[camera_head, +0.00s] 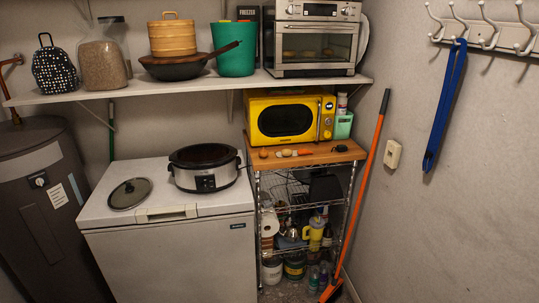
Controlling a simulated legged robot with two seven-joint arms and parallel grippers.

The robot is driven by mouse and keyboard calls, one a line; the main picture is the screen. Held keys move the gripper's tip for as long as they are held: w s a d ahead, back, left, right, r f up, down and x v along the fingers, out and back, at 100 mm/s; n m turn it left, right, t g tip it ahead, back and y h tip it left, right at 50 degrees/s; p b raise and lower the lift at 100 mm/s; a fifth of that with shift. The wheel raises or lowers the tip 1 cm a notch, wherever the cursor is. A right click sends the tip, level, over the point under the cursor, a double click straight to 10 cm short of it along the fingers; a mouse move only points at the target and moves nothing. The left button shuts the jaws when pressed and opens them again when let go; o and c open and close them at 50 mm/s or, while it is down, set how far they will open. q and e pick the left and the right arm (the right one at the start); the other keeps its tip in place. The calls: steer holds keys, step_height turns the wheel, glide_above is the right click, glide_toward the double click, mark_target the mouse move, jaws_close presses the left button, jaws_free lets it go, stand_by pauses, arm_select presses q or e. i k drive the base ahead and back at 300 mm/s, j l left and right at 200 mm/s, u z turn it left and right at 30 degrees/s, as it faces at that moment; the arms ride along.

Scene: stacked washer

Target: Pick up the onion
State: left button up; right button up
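No gripper of mine is in view. A small round brownish item (263,154) that looks like an onion lies at the left front of the wooden cart top (322,155), before the yellow microwave. Small pale and reddish items (287,153) lie just right of it, with an orange one (304,152) beyond. They are too small to name surely, so I cannot tell for certain which is the onion.
A slow cooker (205,180) and its lid (130,193) sit on the white freezer (170,250), left of the cart. The yellow microwave (290,118) fills the cart top's back. An orange-handled broom (368,170) leans at the cart's right. A shelf (190,88) hangs above.

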mark_target(263, 153)
steer(key=i+u, duration=0.3)
steer(key=i, duration=0.2)
steer(key=i+u, duration=0.3)
steer(key=i, duration=0.25)
